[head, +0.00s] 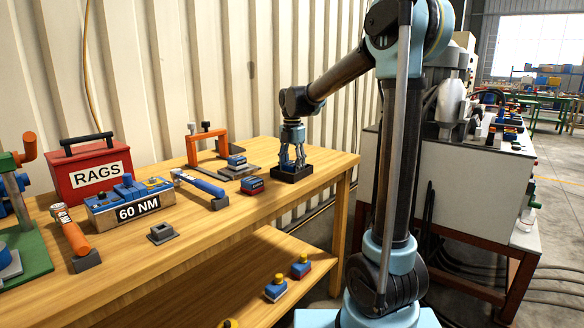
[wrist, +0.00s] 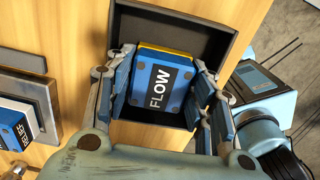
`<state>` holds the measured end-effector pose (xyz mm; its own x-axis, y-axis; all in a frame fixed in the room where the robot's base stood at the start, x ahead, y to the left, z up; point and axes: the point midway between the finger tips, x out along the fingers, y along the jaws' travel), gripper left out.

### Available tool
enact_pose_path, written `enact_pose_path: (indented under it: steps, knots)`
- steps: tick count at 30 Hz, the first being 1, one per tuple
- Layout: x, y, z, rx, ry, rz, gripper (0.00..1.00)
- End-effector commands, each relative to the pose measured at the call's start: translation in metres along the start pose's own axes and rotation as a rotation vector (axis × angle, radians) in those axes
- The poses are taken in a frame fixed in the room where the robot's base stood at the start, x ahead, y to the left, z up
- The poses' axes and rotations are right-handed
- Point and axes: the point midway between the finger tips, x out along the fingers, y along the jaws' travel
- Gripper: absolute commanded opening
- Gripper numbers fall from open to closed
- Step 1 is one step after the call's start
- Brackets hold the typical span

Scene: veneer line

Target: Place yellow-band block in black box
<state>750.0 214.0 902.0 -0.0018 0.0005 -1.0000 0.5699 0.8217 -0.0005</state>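The yellow-band block (wrist: 158,85) is blue with a "FLOW" label, and a yellow strip shows along its far edge in the wrist view. It is between the two fingers of my gripper (wrist: 164,88), which look closed against its sides. The black box (wrist: 205,30) is around and below the block in the wrist view. In the head view, my gripper (head: 292,160) points down into the black box (head: 293,173) at the right end of the table. The block is hidden there, and I cannot tell whether it touches the box floor.
A "RELIEF" block sits in a grey tray (wrist: 40,95) left of the box. Another small labelled block (head: 253,186) and an orange clamp frame (head: 207,142) stand nearby. A red RAGS box (head: 88,175) is farther left. Loose blocks lie on the lower shelf (head: 235,275).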

Motion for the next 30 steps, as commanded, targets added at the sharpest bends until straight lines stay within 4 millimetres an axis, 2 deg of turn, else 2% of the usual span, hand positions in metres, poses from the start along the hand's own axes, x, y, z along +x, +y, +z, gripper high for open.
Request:
enact_pose_path:
  steps: [10, 14, 30]
  knots:
    - [-0.001, 0.000, 0.000, 0.000, 0.000, 0.000, 0.54]
    - [-0.009, 0.000, 0.000, 0.000, 0.000, 0.000, 0.54]
    - [-0.100, -0.001, 0.001, 0.002, 0.000, 0.000, 0.54]
